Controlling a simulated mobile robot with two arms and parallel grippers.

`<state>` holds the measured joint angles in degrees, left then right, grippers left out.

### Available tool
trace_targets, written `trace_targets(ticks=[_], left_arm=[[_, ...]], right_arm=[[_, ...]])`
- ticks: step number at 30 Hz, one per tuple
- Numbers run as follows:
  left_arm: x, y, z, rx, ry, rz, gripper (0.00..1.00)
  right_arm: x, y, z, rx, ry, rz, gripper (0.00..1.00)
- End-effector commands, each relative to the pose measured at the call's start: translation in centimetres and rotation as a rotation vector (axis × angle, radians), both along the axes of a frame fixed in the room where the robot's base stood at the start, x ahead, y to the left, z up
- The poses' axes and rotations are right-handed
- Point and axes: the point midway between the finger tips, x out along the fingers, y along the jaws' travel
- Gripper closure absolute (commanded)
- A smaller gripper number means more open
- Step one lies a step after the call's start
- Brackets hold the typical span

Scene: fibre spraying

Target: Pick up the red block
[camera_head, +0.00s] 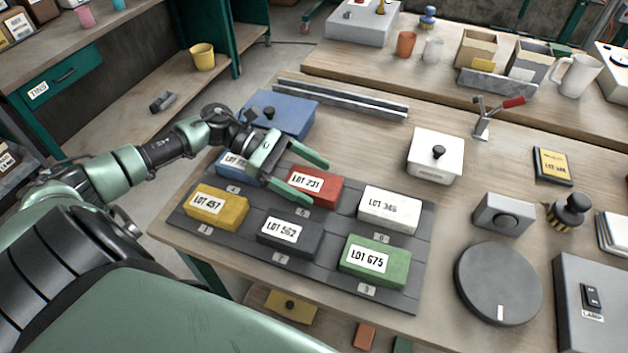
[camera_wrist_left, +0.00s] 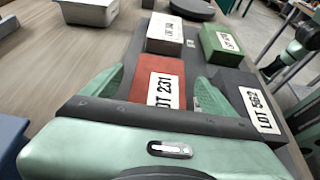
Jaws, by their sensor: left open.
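The red block (camera_head: 316,187), labelled LOT 231, sits in the back row of the dark tray (camera_head: 405,294), in the middle. My left gripper (camera_head: 318,182) is open over it, one finger at its far side and one at its near side. In the left wrist view the red block (camera_wrist_left: 157,78) lies between the two open green fingers (camera_wrist_left: 150,90). I cannot tell whether the fingers touch it. Part of the block is hidden by the gripper.
Around it on the tray are a white block (camera_head: 390,209), a dark grey block (camera_head: 289,235), a yellow block (camera_head: 216,207), a green block (camera_head: 374,261) and a partly hidden blue block (camera_head: 238,169). A blue lidded box (camera_head: 287,115) and a white lidded box (camera_head: 434,155) stand behind.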

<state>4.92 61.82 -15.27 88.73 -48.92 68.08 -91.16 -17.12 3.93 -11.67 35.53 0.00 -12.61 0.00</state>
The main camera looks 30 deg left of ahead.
Motion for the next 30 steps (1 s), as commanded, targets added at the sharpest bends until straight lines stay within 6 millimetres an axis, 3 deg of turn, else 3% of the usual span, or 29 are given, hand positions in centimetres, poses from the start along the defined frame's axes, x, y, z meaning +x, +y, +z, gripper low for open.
trace_targets(ticks=[1,6,14,23,30], left_arm=[[0.3,-0.9,0.3,-0.005,0.000,-0.001,0.13],[0.6,-2.4,-0.8,-0.001,0.001,-0.001,0.13],[0.6,-2.5,-1.1,0.001,0.002,-0.001,0.16],[0.6,-2.5,-1.1,0.000,0.001,-0.001,0.99],[0.7,-2.5,-0.9,-0.002,-0.001,0.000,1.00]], right_arm=[[-0.1,-0.1,1.0,-0.001,0.001,0.001,0.64],[-0.2,-0.7,1.3,-0.008,0.001,0.002,0.64],[-0.1,-1.3,1.2,-0.015,0.002,0.000,0.64],[-0.1,-1.3,1.2,-0.015,0.002,-0.001,0.64],[-0.1,-1.3,1.3,-0.015,0.002,-0.001,0.64]])
